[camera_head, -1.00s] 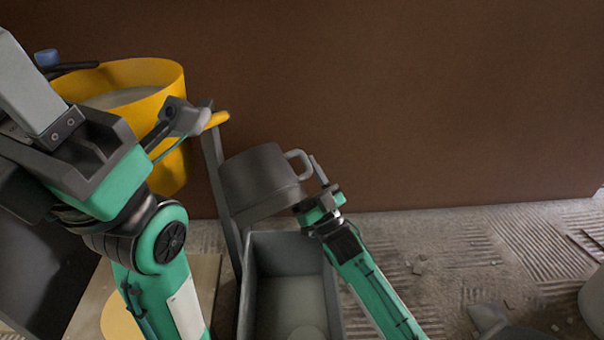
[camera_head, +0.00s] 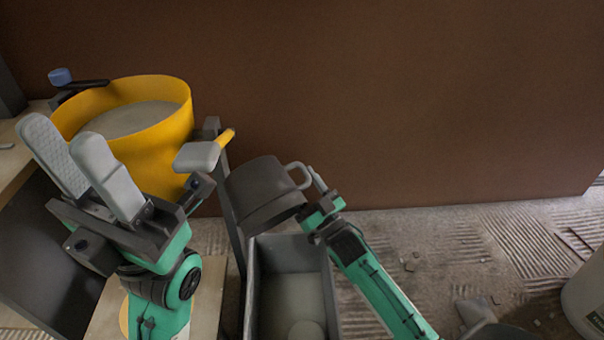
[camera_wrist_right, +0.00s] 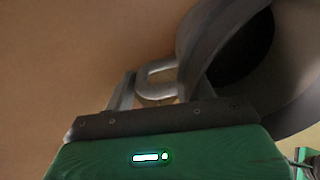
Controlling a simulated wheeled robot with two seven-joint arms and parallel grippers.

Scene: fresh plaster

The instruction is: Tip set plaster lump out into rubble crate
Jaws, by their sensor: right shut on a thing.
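A dark grey mug-like pot (camera_head: 262,190) is tilted in the head view, above the grey crate (camera_head: 248,300). My right gripper (camera_head: 316,190) is shut on the pot's handle (camera_head: 299,172). The right wrist view shows the handle (camera_wrist_right: 157,82) and the pot's dark inside (camera_wrist_right: 243,55); I cannot make out a lump in there. In the crate, a pale round shape (camera_head: 306,330) lies on a pale floor, cut off by the picture's bottom edge. My left gripper (camera_head: 84,160) is open and empty, fingers pointing up, left of the crate and in front of the yellow bucket.
The yellow bucket (camera_head: 165,140) holds pale material, behind my left gripper. A yellow-handled tool or post (camera_head: 227,139) stands beside the pot. A brown wall (camera_head: 400,90) closes the back. A white bucket (camera_head: 588,300) and grey debris (camera_head: 478,312) lie right on the ridged floor.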

